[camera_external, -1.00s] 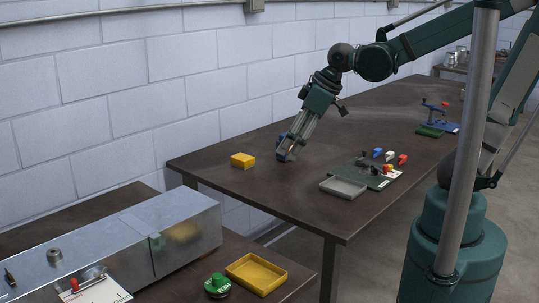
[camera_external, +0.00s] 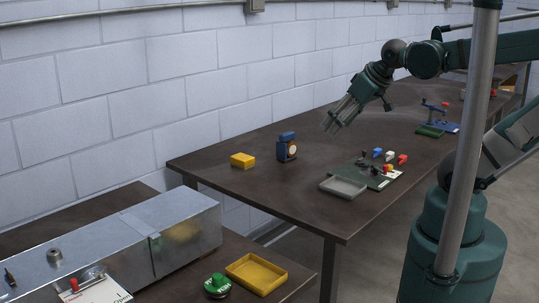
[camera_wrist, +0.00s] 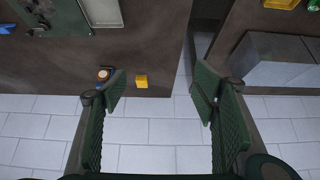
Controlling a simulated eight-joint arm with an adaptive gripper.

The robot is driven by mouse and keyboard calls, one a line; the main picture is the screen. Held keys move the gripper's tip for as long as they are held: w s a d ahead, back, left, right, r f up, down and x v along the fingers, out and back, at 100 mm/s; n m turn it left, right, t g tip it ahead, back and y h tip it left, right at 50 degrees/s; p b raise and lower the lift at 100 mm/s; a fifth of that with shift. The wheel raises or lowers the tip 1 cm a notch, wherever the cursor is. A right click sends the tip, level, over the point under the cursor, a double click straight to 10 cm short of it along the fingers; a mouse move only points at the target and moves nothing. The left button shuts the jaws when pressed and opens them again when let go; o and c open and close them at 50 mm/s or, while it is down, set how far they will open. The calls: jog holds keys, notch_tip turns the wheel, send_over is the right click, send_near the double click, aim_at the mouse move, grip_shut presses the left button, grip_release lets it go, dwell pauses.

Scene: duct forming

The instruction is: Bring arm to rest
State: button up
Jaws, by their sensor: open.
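My gripper (camera_external: 334,124) is open and empty, held in the air above the far part of the long dark table (camera_external: 225,174). In the wrist view its two fingers (camera_wrist: 158,88) stand wide apart with nothing between the pads. A dark blue device with a round pale face (camera_external: 287,147) stands upright on the table, below and to the left of my gripper and apart from it. Part of the device shows beside the left finger in the wrist view (camera_wrist: 104,74).
A yellow block (camera_external: 242,160) lies left of the device. A green board with small coloured parts (camera_external: 378,174) and a grey tray (camera_external: 343,187) lie to the right. A metal duct (camera_external: 130,240), a yellow tray (camera_external: 256,273) and a green round item (camera_external: 217,285) occupy the nearer table. A block wall runs behind.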

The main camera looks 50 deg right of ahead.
dwell(0.3)
jog(key=shift+f+b, duration=0.65)
jog(key=shift+f, duration=0.05)
dwell(0.8)
